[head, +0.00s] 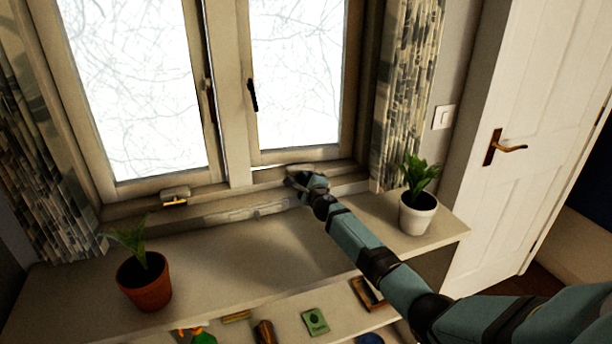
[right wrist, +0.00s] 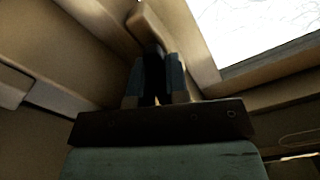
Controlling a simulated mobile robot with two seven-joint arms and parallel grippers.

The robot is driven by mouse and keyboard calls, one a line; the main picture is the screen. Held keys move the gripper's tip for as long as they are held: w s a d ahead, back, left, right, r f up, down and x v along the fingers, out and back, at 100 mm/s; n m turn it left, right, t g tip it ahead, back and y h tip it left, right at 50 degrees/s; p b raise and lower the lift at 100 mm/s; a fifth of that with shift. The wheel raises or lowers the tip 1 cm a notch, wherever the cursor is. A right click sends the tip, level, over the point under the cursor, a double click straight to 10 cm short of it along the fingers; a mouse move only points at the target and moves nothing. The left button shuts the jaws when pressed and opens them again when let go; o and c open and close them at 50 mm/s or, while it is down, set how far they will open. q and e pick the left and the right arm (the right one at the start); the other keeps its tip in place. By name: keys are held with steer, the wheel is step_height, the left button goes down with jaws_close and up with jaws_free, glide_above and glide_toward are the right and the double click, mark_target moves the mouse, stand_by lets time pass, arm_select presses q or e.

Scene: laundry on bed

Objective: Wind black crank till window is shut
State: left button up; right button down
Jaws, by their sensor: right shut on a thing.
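The window's right sash (head: 296,157) has a pale frame, and a thin bright sliver shows along its left and lower edges. My right gripper (head: 300,180) is at the sill below this sash, by a pale crank housing (head: 303,169). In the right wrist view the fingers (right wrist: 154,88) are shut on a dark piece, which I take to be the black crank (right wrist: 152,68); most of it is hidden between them. In the head view the gripper covers the crank. My left gripper is not in view.
A second crank housing with an orange-tan handle (head: 174,196) sits under the left sash (head: 140,90). A white-potted plant (head: 417,213) stands close right of my forearm. A terracotta-potted plant (head: 146,282) stands left. Small items lie on a shelf below; the middle shelf top (head: 240,250) is clear.

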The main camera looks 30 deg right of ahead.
steer(key=m+p, duration=0.1)
steer(key=m, duration=0.2)
steer(key=shift+a, duration=0.1)
steer(key=shift+m+p, duration=0.3)
steer(key=shift+m, duration=0.6)
steer(key=m, duration=0.2)
steer(key=shift+m+p, duration=0.3)
steer(key=shift+p, duration=0.1)
steer(key=m+p, duration=0.1)
steer(key=m, duration=0.2)
steer(key=shift+m, duration=0.4)
steer(key=m+p, duration=0.1)
steer(key=m, duration=0.3)
steer(key=shift+p, duration=0.4)
steer(key=shift+m+p, duration=0.35)
steer(key=shift+m, duration=0.75)
steer(key=m+p, duration=0.2)
steer(key=m, duration=0.2)
steer(key=shift+m, duration=0.3)
steer(key=shift+m+p, duration=0.45)
steer(key=shift+m, duration=0.65)
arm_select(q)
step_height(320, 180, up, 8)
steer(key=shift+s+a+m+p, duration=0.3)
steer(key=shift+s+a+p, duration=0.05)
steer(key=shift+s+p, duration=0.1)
arm_select(e)
steer(key=shift+m, duration=1.1)
